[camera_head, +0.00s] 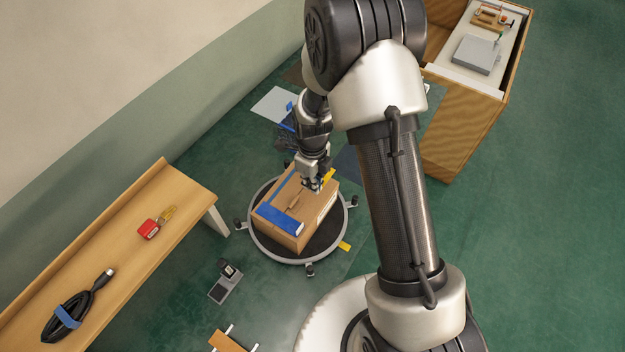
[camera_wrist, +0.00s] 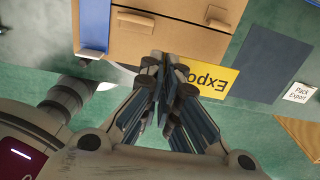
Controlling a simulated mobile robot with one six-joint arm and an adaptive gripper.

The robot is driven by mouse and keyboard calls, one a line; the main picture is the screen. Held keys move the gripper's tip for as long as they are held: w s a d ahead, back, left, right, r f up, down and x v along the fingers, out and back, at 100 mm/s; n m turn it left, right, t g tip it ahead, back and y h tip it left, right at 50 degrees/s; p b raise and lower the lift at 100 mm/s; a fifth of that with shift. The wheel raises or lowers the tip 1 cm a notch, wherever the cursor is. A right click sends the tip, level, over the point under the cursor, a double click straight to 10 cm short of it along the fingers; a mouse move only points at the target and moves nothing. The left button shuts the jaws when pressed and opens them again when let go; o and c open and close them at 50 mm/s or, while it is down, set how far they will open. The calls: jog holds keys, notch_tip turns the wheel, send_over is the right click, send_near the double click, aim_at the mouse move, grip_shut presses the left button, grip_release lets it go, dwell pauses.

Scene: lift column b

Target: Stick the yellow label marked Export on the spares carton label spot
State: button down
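The brown carton (camera_head: 285,228) sits on a round dolly below my arm. Its top also fills the upper part of the wrist view (camera_wrist: 185,38). My gripper (camera_head: 318,187) is over the carton's far right edge. In the wrist view its fingers (camera_wrist: 167,62) are closed together at the left end of a yellow label (camera_wrist: 217,76). The label reads "Export" upside down, with its first letters clear and its end hidden by the fingers. A bit of yellow also shows beside the gripper in the head view (camera_head: 330,175). I cannot tell whether the label touches the carton.
The round dolly (camera_head: 262,246) has small casters and a yellow tab (camera_head: 344,246). A wooden bench (camera_head: 110,265) holds a red padlock (camera_head: 149,229) and a coiled black cable (camera_head: 68,318). A small grey device (camera_head: 225,284) stands on the floor. A wooden cabinet (camera_head: 463,130) is at right.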

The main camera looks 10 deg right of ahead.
aim_at(312, 201)
dwell(0.3)
jog(key=shift+f+b, duration=2.65)
jog(key=shift+f, duration=0.5)
jog(key=shift+f+b, duration=0.35)
jog(key=shift+f, duration=0.05)
jog(key=c, duration=2.3)
grip_release()
jog(key=o, duration=0.6)
notch_tip(312, 201, up, 12)
jog(key=shift+r, duration=0.1)
